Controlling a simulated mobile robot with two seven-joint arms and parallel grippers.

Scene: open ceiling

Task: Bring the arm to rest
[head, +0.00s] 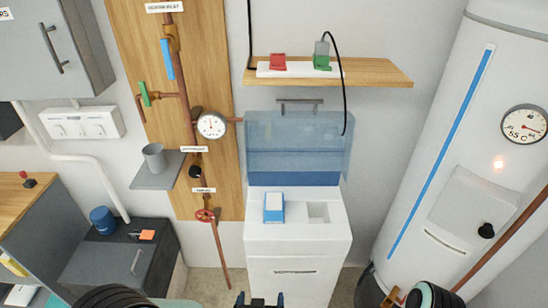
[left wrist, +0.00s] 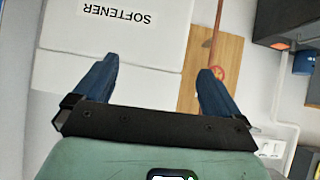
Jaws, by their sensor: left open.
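My left gripper (head: 260,299) shows at the bottom edge of the head view, in front of the white softener cabinet (head: 295,272). In the left wrist view its two blue fingers (left wrist: 157,75) are wide apart with nothing between them. The cabinet's front with its upside-down SOFTENER label (left wrist: 115,14) lies beyond the fingers. My right gripper does not show in the head view; only a dark and teal part of my own arm is at the bottom right.
A blue lid (head: 298,150) stands raised behind the cabinet, and a blue-and-white box (head: 274,208) rests on its top. A wall shelf (head: 380,72) is above. Copper pipework with a red valve wheel (head: 205,215) is left, a large white tank (head: 465,130) right.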

